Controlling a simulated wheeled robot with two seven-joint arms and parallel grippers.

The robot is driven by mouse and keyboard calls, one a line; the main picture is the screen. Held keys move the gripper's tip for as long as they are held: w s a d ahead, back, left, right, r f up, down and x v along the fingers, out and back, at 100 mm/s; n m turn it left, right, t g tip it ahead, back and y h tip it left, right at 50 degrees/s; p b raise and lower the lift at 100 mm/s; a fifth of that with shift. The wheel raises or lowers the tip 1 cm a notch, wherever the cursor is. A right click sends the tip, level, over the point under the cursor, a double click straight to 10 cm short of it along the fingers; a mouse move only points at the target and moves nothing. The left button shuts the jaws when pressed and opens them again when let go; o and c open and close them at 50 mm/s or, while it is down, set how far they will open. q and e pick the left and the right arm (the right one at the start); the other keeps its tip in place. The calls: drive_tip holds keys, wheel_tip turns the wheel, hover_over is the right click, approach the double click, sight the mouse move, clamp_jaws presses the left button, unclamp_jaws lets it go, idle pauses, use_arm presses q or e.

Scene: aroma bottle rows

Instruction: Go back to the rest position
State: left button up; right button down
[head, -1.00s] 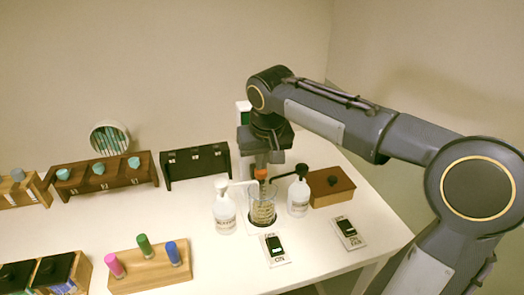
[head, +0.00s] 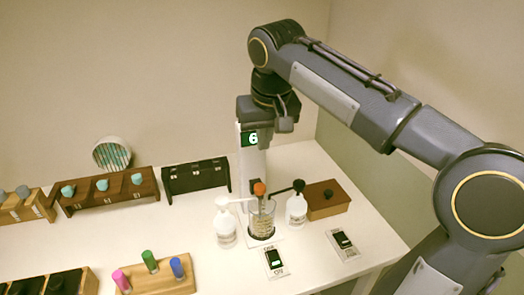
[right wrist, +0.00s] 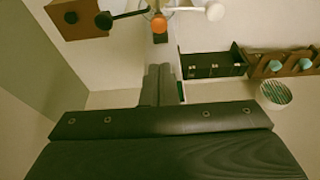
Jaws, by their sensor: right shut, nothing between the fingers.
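My right gripper (head: 284,124) hangs at the end of my right arm, high over the back of the table, beside the top of a white post (head: 254,165) with a green display reading 6. In the right wrist view its two fingers (right wrist: 160,72) are together and hold nothing. Below it stands a glass beaker (head: 262,219) with an orange ball (head: 260,188) above its rim; the gripper is clear of both. The ball also shows in the right wrist view (right wrist: 158,24). My left gripper is not in view.
White pump bottles (head: 226,232) and (head: 296,212) flank the beaker. A brown box (head: 328,200) and small display devices (head: 274,262) and (head: 343,244) are at right. A black rack (head: 196,178), a brown rack (head: 108,196) and a wooden stand (head: 160,279) are further left.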

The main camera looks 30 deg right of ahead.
drive_tip(key=shift+s+r, duration=0.15)
drive_tip(key=shift+r, duration=0.25)
drive_tip(key=s+a+f+t+y, duration=0.1)
drive_tip(key=s+a+f+y, duration=0.1)
drive_tip(key=s+f, duration=0.7)
drive_tip(key=s+a+f+n+t+y, duration=0.1)
drive_tip(key=s+a+f, duration=0.4)
drive_tip(key=s+f, duration=0.5)
drive_tip(key=shift+s+a+f+y, duration=0.2)
drive_tip(key=shift+f+y, duration=0.15)
drive_tip(key=shift+y, duration=0.45)
